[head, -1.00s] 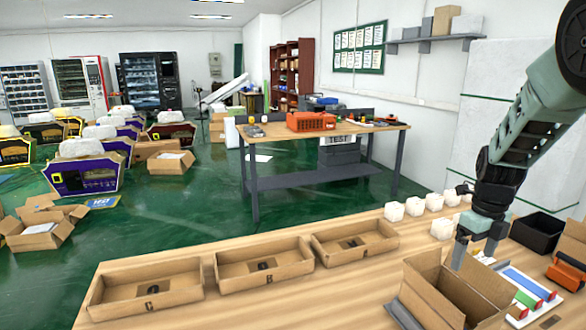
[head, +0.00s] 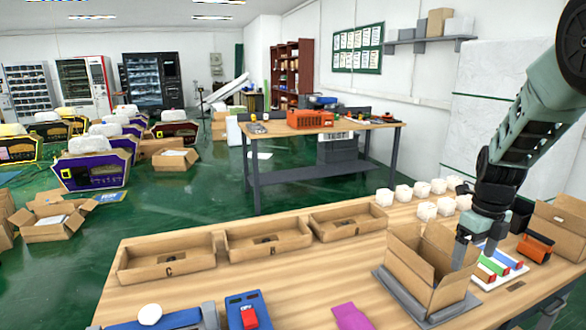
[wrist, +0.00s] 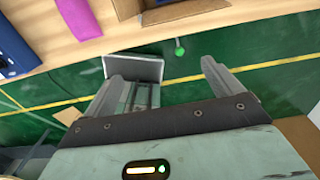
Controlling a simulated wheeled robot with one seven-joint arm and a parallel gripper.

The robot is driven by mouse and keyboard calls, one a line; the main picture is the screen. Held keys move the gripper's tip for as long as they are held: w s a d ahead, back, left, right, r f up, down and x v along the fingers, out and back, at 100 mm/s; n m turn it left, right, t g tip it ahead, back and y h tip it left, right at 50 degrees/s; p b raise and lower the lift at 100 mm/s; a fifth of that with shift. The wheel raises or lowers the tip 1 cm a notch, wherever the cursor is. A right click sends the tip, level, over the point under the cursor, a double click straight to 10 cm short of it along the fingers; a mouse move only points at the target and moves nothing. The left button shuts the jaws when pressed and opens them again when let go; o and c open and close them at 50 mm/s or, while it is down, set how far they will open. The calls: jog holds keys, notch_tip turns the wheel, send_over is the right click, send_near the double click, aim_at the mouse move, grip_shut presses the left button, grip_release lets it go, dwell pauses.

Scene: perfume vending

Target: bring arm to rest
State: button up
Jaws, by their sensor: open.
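My gripper (head: 473,252) hangs from my arm at the right of the head view, beside the open cardboard box (head: 408,262). In the picture its fingertips overlap the box's right side; I cannot tell whether they touch it. The wrist view shows my gripper (wrist: 165,75) with two grey fingers spread wide and nothing between them. Below the fingers there are the green floor with yellow lines and the table edge.
The wooden table (head: 300,275) carries three shallow cardboard trays (head: 268,236), several white lumps (head: 427,210), a coloured-strip rack (head: 497,266), an orange object (head: 536,246), a blue device (head: 247,311) and a magenta piece (head: 351,316). A workbench (head: 320,132) stands behind.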

jog(key=s+a+f+n+y+b, duration=0.1)
jog(key=s+a+n+b, duration=0.2)
jog(key=s+a+n, duration=0.5)
jog(key=s+a+f+n+y+b, duration=0.15)
jog(key=s+a+n, duration=0.35)
jog(key=a+n, duration=0.55)
jog(key=s+a+f+n+h+b, duration=0.1)
jog(key=s+a+n, duration=0.3)
jog(key=s+n, duration=0.5)
jog(key=s+a+f+n+h+b, duration=0.1)
jog(key=s+a+n+b, duration=0.2)
jog(key=s+n, duration=0.6)
jog(key=n+b, duration=0.1)
jog(key=n, duration=0.2)
jog(key=shift+s+a+f, duration=0.15)
jog(key=shift+s+a, duration=0.1)
jog(key=shift+a, duration=0.15)
